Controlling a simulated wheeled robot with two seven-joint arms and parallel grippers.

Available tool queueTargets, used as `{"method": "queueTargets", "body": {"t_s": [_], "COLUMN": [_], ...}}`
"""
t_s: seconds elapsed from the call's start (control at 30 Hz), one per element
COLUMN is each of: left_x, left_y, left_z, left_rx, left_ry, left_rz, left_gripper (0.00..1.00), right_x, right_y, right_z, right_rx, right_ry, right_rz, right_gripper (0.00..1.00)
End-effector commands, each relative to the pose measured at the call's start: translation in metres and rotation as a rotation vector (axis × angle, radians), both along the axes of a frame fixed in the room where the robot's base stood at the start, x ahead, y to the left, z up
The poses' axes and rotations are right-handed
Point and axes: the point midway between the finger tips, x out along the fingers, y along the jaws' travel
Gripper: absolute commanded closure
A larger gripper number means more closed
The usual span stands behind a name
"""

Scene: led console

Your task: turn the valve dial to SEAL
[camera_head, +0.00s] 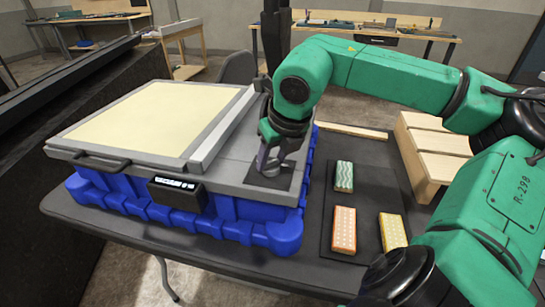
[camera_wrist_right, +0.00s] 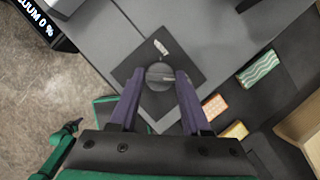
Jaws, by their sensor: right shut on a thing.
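The valve dial (camera_wrist_right: 159,76) is a round grey knob on a dark square plate (camera_head: 284,179) at the right end of the console (camera_head: 230,150). A small white mark (camera_wrist_right: 161,48) shows on the plate beyond the dial; I cannot read a SEAL label. My right gripper (camera_head: 266,163) points down over the plate and is shut on the dial. In the right wrist view its purple fingers (camera_wrist_right: 159,92) stand on both sides of the dial. In the head view the gripper hides most of the dial.
The console rests on a blue base (camera_head: 285,232) on a dark table (camera_head: 120,230). Its black display (camera_head: 177,193) reads VACUUM 0 % in the wrist view. Green (camera_head: 344,176), orange (camera_head: 343,230) and yellow (camera_head: 392,230) patterned blocks lie right of it, near a wooden crate (camera_head: 430,150).

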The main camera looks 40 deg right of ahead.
Motion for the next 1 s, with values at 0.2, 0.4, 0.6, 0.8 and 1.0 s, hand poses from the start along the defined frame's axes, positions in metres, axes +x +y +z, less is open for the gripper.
{"method": "queueTargets", "body": {"t_s": [0.2,0.4,0.6,0.8,1.0], "left_x": [0.000,0.000,0.000,0.000,0.000], "left_y": [0.000,0.000,0.000,0.000,0.000], "left_z": [0.000,0.000,0.000,-0.001,0.003], "left_rx": [0.000,0.000,0.000,0.000,0.000], "left_ry": [0.000,0.000,0.000,0.000,0.001], "left_rz": [0.000,-0.001,-0.001,-0.001,-0.001], "left_gripper": [1.00,1.00,1.00,1.00,1.00], "right_x": [0.001,0.000,-0.001,-0.017,-0.040], "right_y": [-0.001,0.000,0.000,0.002,0.007], "right_z": [0.001,0.001,0.005,0.046,0.102], "right_rx": [0.000,0.000,0.000,-0.004,-0.003], "right_ry": [-0.004,-0.002,-0.002,-0.006,-0.005], "right_rz": [-0.002,-0.001,-0.001,-0.002,-0.004], "right_gripper": [0.30,0.22,0.22,0.22,0.22]}}
